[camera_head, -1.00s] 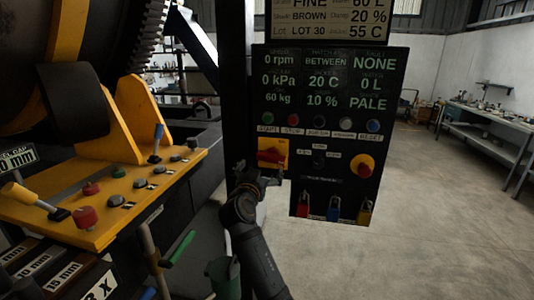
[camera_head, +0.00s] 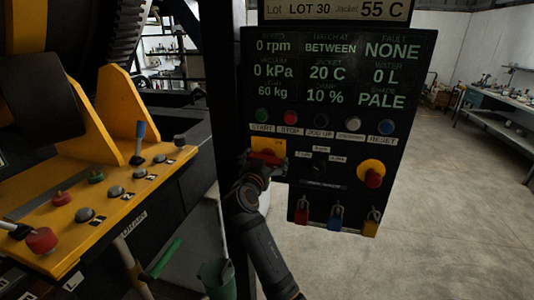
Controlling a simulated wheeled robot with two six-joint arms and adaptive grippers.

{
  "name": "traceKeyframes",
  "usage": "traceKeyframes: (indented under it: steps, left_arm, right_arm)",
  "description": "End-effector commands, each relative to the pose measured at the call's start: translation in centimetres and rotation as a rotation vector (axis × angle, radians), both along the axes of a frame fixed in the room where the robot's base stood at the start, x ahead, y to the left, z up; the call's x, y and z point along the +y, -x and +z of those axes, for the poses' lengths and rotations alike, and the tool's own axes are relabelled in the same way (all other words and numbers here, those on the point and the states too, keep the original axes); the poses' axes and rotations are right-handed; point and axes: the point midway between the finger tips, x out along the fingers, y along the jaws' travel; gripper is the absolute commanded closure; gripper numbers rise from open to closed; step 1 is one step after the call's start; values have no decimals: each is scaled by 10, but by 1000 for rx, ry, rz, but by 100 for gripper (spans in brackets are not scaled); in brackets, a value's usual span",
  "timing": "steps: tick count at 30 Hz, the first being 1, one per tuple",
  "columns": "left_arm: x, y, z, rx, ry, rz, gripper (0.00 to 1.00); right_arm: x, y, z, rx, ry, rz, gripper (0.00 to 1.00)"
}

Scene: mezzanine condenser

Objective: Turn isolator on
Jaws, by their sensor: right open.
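The isolator is a red rotary handle on a yellow plate (camera_head: 270,148), at the lower left of the black control panel (camera_head: 330,84) in the head view. The red handle (camera_head: 266,158) looks roughly level, and its lower part is partly covered by my gripper. My right gripper (camera_head: 262,168) is at the handle from below, with its jaws open around or just in front of it. I cannot tell whether the fingers touch the handle. My left gripper is not in view.
A red knob on a yellow disc (camera_head: 372,173) sits right of the isolator. Several padlocks, one blue (camera_head: 335,217), hang below. A row of buttons runs above. A yellow console (camera_head: 90,200) with levers stands at left. The floor at right is clear.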

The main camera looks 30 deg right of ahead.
Motion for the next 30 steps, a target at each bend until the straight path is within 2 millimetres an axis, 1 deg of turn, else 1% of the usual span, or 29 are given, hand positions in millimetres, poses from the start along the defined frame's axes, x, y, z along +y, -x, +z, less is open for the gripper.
traceKeyframes:
  steps: [1, 2, 4, 9, 10, 18, 23, 30]
  left_arm:
    - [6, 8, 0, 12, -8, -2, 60]
    - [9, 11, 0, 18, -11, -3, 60]
    - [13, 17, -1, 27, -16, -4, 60]
    - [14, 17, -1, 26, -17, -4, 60]
    - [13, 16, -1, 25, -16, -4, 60]
    - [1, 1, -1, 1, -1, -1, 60]
    - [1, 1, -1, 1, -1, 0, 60]
    - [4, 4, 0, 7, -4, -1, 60]
  right_arm:
    - [0, 0, 0, 0, 0, 0, 0]
    - [0, 0, 0, 0, 0, 0, 3]
    - [0, 0, 0, 0, 0, 0, 12]
    - [0, 0, 0, 0, 0, 0, 35]
    - [0, 0, 0, 0, 0, 0, 38]
    - [0, 0, -1, 29, 23, 0, 38]
    - [0, -1, -1, 89, 75, 0, 38]
    - [1, -1, -1, 244, 206, 0, 38]
